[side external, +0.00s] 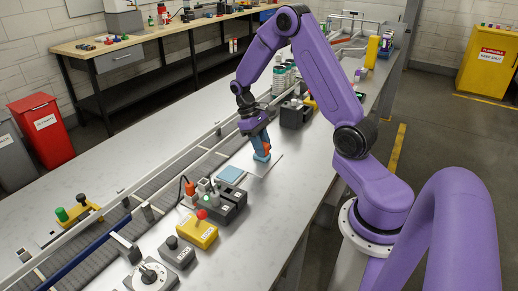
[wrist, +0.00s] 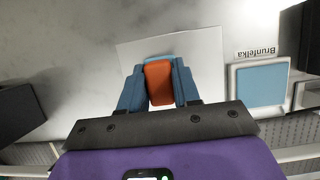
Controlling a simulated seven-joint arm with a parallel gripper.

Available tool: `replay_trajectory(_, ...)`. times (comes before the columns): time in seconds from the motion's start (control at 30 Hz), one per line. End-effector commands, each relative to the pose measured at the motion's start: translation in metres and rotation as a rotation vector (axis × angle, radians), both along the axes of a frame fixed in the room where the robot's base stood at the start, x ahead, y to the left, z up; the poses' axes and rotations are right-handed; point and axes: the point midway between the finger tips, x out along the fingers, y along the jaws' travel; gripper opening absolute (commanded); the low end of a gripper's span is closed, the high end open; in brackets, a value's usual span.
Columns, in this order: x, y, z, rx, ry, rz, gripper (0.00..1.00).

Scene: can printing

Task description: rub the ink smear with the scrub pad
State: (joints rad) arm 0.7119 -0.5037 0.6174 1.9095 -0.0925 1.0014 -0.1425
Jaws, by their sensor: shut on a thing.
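My gripper (side external: 262,143) is shut on the scrub pad, an orange block (side external: 267,148) with a light blue lower part (side external: 261,157). In the wrist view the orange top (wrist: 158,84) sits between the two blue-grey fingers of my gripper (wrist: 158,88). The pad is over a white sheet (side external: 272,166) on the pale worktop, at or very near its surface; I cannot tell if it touches. The sheet also spreads around the pad in the wrist view (wrist: 207,50). I see no ink smear; the pad and fingers hide part of the sheet.
A light blue square in a white frame (wrist: 258,82), labelled "Brunfelka", lies beside the sheet; it also shows in the side view (side external: 230,174). Dark boxes (side external: 232,202) and a yellow button box (side external: 196,232) stand nearer the camera. A conveyor (side external: 135,205) runs along the left. Worktop right of the sheet is clear.

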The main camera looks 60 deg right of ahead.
Motion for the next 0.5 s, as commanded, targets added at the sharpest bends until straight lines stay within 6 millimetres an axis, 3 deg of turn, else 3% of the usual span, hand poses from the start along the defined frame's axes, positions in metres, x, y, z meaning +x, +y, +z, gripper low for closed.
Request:
replay_trajectory(0.4, -0.001, -0.039, 0.000, -0.001, 0.000, -0.004, 0.03)
replay_trajectory(0.5, 0.001, -0.038, 0.014, -0.003, -0.006, -0.001, 0.03)
